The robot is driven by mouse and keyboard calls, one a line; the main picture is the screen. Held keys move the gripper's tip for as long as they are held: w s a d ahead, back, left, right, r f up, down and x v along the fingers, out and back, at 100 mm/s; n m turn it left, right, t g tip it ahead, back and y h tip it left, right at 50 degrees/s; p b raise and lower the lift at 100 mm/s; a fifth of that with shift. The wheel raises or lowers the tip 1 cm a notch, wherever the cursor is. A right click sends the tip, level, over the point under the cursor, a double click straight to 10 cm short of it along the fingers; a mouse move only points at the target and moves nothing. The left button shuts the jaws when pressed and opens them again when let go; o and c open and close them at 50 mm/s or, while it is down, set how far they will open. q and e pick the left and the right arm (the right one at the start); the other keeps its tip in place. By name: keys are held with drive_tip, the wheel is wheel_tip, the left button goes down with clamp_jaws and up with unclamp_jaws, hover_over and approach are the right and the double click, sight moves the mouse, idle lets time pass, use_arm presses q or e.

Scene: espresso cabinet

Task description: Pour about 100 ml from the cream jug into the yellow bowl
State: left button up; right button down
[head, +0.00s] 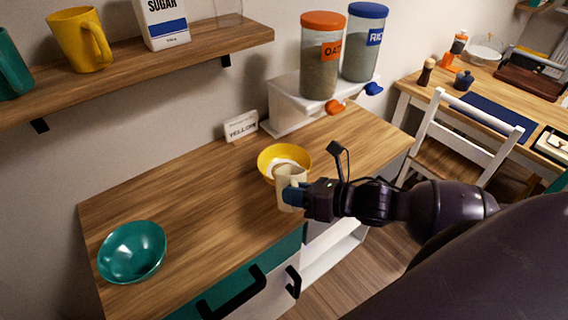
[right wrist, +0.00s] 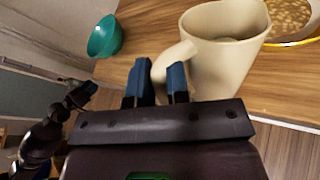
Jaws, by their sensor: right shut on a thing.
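The cream jug (head: 291,175) is held by my right gripper (head: 294,194) at the front edge of the yellow bowl (head: 303,151). In the right wrist view the fingers (right wrist: 158,84) are shut at the handle of the jug (right wrist: 222,68). The jug looks near upright, with its open mouth up; I cannot tell its level. No stream shows. The yellow bowl (right wrist: 311,42) is partly cut off there and holds light brown flakes or grains. A dark arm with a gripper, likely my left one (right wrist: 78,95), shows small at the left; its jaw state is unclear.
A teal bowl (head: 132,252) stands at the counter's left end. A "YELLOW" sign (head: 241,127) and a white stand (head: 290,103) with two dispensers, orange-lidded (head: 321,60) and blue-lidded (head: 363,45), are behind the yellow bowl. The counter's middle (head: 205,195) is clear.

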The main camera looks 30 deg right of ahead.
sight(296, 209)
drive_tip(key=f, duration=0.1)
drive_tip(key=s+f+b, duration=0.1)
drive_tip(key=f+n+b, duration=0.1)
drive_tip(key=shift+s+a+t, duration=0.35)
drive_tip(key=shift+t, duration=0.05)
use_arm(q)
wheel_tip(296, 209, down, 8)
drive_tip(key=b, duration=0.5)
drive_tip(key=shift+s+d+g, duration=0.15)
drive_tip(key=shift+s+g, duration=0.15)
use_arm(e)
drive_tip(key=s+f+n+t, duration=0.1)
drive_tip(key=s+a+f+n+t+y, duration=0.1)
drive_tip(key=s+f+n, duration=0.1)
drive_tip(key=shift+a+f, duration=0.1)
drive_tip(key=shift+a, duration=0.1)
drive_tip(key=shift+s, duration=0.1)
